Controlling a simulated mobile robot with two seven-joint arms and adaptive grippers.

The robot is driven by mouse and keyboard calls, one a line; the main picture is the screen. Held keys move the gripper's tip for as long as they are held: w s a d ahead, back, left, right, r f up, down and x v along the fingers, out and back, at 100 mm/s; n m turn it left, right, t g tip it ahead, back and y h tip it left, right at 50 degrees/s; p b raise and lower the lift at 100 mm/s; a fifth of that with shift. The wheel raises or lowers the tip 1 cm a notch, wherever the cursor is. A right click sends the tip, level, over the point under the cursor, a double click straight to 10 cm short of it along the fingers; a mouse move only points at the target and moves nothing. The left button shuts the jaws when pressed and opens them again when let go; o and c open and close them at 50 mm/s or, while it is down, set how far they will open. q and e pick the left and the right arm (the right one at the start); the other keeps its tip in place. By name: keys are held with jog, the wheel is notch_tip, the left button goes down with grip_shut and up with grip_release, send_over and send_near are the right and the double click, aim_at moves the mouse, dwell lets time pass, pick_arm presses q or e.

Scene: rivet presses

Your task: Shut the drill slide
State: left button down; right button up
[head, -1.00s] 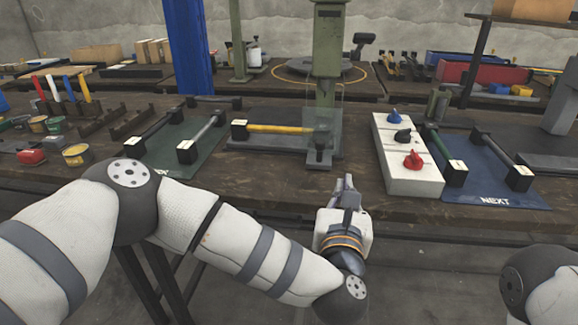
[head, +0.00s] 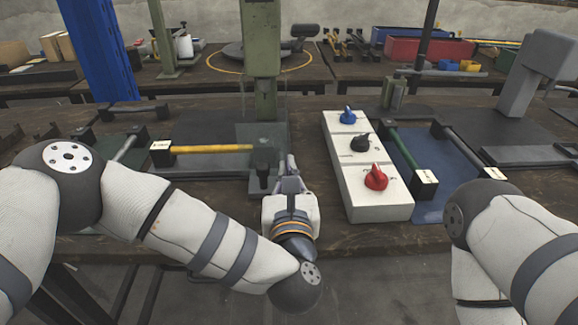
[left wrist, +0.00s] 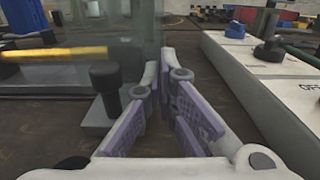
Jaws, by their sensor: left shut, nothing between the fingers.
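The green drill press (head: 263,60) stands on the bench. A clear panel (head: 277,115) hangs at its front; it fills the upper left of the left wrist view (left wrist: 125,30). Below it is a dark slide block with a black knob (head: 262,168), seen larger in the left wrist view (left wrist: 106,84). A yellow rod (head: 210,149) runs from a labelled black block to behind the panel. My left gripper (head: 288,172) is shut and empty, just right of the knob; its purple-padded fingers (left wrist: 166,75) appear apart from it. My right gripper is out of frame.
A white control box (head: 355,185) with blue, black and red knobs stands close to the right. Beyond it a blue mat (head: 440,165) carries a green rod (head: 413,155). A blue post (head: 105,50) rises at the left. Bare bench lies between gripper and box.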

pick_arm(q)
jog(key=shift+w, duration=0.25)
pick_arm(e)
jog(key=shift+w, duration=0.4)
pick_arm(q)
jog(key=shift+s, duration=0.15)
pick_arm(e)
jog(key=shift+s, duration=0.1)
pick_arm(q)
jog(key=shift+w, duration=0.2)
jog(key=w+b, duration=0.1)
jog(key=w, duration=0.2)
jog(key=w+b, duration=0.2)
jog(key=w, duration=0.2)
jog(key=w+b, duration=0.2)
jog(key=w, duration=0.2)
jog(key=shift+f, duration=0.4)
jog(key=shift+w+r, duration=0.35)
jog(key=shift+r, duration=0.1)
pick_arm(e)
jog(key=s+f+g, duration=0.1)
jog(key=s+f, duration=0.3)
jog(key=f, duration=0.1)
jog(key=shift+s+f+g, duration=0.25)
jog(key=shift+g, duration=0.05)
